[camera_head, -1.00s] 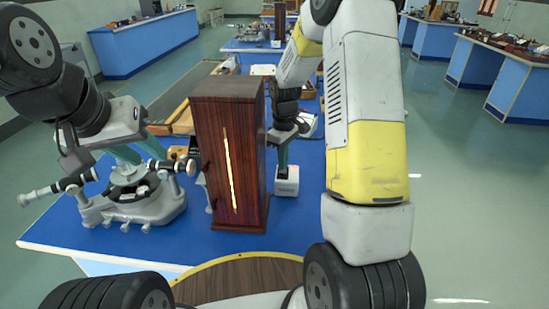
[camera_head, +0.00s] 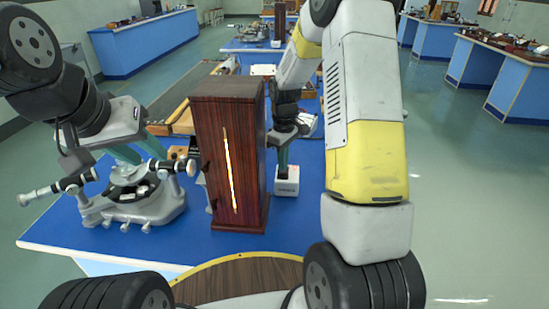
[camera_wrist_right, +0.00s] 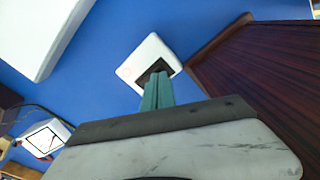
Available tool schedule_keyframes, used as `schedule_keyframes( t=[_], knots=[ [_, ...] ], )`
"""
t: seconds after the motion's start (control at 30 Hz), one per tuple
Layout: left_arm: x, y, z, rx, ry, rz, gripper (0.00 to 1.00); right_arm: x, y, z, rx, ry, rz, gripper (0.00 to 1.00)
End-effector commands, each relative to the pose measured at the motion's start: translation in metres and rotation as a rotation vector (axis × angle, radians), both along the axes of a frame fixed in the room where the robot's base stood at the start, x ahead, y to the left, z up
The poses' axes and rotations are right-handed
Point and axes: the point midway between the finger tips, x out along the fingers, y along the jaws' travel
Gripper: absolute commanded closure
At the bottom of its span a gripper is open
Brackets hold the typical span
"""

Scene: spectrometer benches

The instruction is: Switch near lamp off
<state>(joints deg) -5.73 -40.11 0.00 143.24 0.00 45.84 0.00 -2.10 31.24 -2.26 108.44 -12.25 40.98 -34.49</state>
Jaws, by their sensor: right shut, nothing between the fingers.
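The near lamp is a tall dark red-brown wooden housing (camera_head: 245,150) with a bright, lit vertical slit. It also shows at the right of the right wrist view (camera_wrist_right: 265,75). A small white switch box (camera_head: 287,188) stands just right of it; in the right wrist view the switch box (camera_wrist_right: 143,60) has a dark rocker. My right gripper (camera_head: 283,172) is shut and empty, pointing down with its tips at the rocker (camera_wrist_right: 158,68). Contact cannot be told. My left gripper (camera_head: 140,152) looks open, over the grey spectrometer (camera_head: 135,205) left of the lamp.
The blue bench top (camera_head: 215,240) carries these things, with wooden trays (camera_head: 180,122) behind the lamp. Other blue benches (camera_head: 150,42) stand farther off. The floor at right is clear.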

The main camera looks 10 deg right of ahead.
Motion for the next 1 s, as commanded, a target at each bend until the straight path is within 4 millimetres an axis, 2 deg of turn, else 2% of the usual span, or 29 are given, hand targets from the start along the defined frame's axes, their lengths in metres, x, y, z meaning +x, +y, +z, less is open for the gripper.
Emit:
schedule_keyframes(
  t=[1.0],
  knots=[
    [0.000, 0.000, 0.000, 0.000, 0.000, 0.000, 0.64, 0.000, 0.000, -0.013, 0.000, 0.001, 0.000, 1.00]
  ],
)
